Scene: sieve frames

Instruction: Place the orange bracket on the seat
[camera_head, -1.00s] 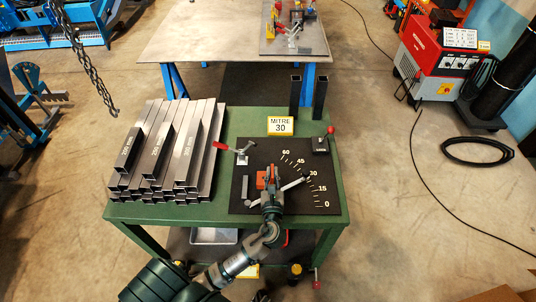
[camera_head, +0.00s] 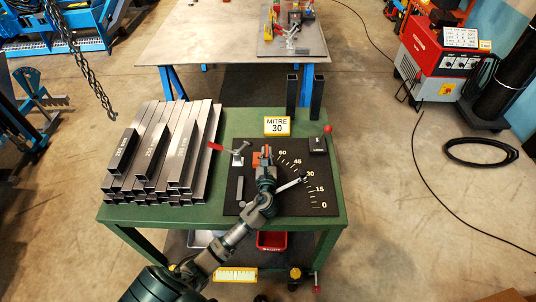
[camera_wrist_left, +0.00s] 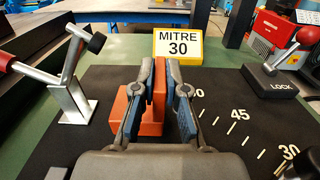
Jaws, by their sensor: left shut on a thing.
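My left gripper (camera_head: 265,155) is over the black mitre plate (camera_head: 235,208) on the green table. In the left wrist view its two fingers (camera_wrist_left: 160,75) are shut on the upright part of the orange bracket (camera_wrist_left: 159,92). The bracket's wider block (camera_wrist_left: 121,112) shows beside and behind the left finger. In the head view the orange bracket (camera_head: 256,160) is partly hidden by the gripper. I cannot tell whether it touches the plate. I cannot make out a separate seat. My right gripper is not in view.
A red-handled clamp (camera_head: 237,152) stands left of the bracket. A red-knobbed lock block (camera_head: 318,146) is at the plate's right corner. The yellow MITRE 30 sign (camera_head: 277,126) stands behind. Steel tubes (camera_head: 165,150) fill the table's left. A pivoting arm (camera_head: 290,185) lies across the scale.

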